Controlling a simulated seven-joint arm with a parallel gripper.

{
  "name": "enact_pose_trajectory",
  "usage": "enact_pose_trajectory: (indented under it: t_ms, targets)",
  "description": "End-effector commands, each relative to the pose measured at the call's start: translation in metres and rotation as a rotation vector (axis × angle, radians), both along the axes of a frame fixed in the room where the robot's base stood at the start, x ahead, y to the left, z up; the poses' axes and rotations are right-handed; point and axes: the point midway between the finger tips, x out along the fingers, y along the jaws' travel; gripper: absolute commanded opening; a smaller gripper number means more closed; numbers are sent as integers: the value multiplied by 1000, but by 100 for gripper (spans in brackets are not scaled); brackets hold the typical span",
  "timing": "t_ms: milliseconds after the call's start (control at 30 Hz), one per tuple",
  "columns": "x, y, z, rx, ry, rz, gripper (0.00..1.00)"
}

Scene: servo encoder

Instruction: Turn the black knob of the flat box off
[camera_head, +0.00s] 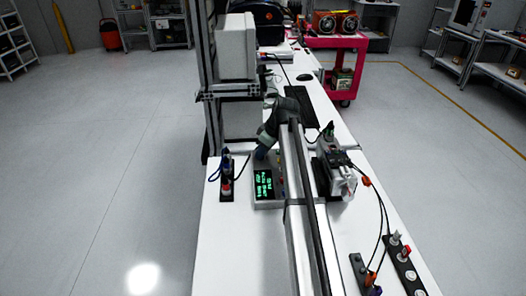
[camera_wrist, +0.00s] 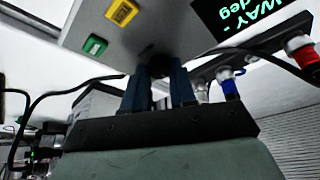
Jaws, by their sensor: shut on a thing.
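The flat box (camera_head: 268,204) is grey with a lit green-text display (camera_head: 264,185) and lies on the white table. In the wrist view its grey face (camera_wrist: 158,27) fills the top, with the display (camera_wrist: 240,18) at the right. The black knob (camera_wrist: 158,63) shows as a small dark round part between the fingertips. My gripper (camera_wrist: 159,72) is shut on the knob, one finger at each side. In the head view my gripper (camera_head: 262,152) is at the far edge of the box, and the knob is hidden there. The knob's pointer direction cannot be seen.
A yellow button (camera_wrist: 121,12) and a green button (camera_wrist: 95,46) sit on the box. A strip with red and blue sockets (camera_head: 226,188) stands left of the box. A cabled device (camera_head: 340,180) is right of my arm. Black cables cross nearby.

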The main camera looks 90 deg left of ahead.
Motion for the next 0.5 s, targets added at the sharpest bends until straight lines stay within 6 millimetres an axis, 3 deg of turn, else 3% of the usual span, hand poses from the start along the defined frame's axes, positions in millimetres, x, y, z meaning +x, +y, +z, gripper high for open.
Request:
enact_pose_trajectory:
  t_ms: [267, 500]
  targets:
    - [-1, -2, 0, 0, -1, -79, 0]
    - [-2, -3, 0, 1, -1, -254, 0]
